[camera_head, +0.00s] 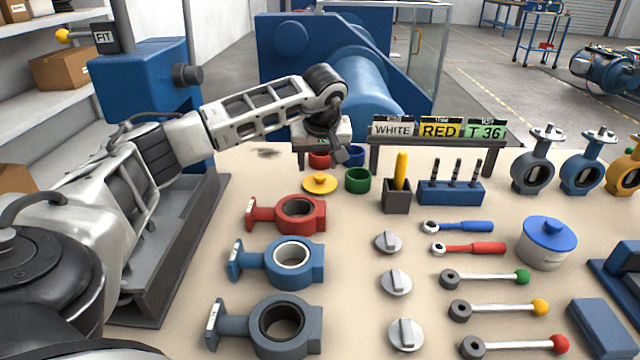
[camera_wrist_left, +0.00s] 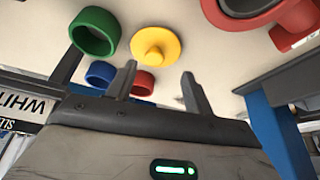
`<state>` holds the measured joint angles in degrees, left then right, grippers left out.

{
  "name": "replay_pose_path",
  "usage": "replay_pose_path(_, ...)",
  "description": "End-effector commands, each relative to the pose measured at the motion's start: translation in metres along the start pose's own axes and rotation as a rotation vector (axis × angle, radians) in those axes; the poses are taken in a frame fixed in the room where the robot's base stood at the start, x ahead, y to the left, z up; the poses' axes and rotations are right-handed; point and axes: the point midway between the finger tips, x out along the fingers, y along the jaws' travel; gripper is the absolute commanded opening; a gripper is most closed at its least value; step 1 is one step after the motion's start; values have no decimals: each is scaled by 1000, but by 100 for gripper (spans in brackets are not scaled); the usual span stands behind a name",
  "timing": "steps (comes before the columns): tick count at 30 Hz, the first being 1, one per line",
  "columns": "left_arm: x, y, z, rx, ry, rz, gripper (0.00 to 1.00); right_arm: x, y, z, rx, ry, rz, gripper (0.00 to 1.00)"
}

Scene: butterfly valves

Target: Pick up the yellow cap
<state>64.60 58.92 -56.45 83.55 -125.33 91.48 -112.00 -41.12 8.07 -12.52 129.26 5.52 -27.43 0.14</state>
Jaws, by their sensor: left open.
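The yellow cap (camera_head: 320,184) is a round disc with a small raised knob, lying on the table behind the red valve body. It also shows in the left wrist view (camera_wrist_left: 156,46), ahead of the fingertips. My left gripper (camera_head: 337,152) is just behind and above the cap in the head view, apart from it. My right gripper does not show.
A green ring (camera_head: 357,180) sits close right of the cap. A red ring (camera_head: 319,160) and a blue ring (camera_head: 355,155) are behind, near my gripper. A red valve body (camera_head: 298,214) lies in front. A sign rack (camera_head: 437,143) stands right of my gripper.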

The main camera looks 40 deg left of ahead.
Motion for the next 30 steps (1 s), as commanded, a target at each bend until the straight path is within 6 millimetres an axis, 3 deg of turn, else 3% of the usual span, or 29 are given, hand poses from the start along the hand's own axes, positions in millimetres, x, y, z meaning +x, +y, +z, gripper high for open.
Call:
replay_pose_path(10,45,8,-4,-1,-2,-1,52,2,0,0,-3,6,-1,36)
replay_pose_path(20,52,7,-4,0,-1,1,52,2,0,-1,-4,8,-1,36)
replay_pose_path(25,52,7,-4,-1,-1,0,5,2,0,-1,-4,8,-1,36)
replay_pose_path(26,52,7,-4,-1,-1,0,0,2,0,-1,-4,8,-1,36)
replay_pose_path(30,51,7,-4,-1,0,0,0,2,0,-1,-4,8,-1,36)
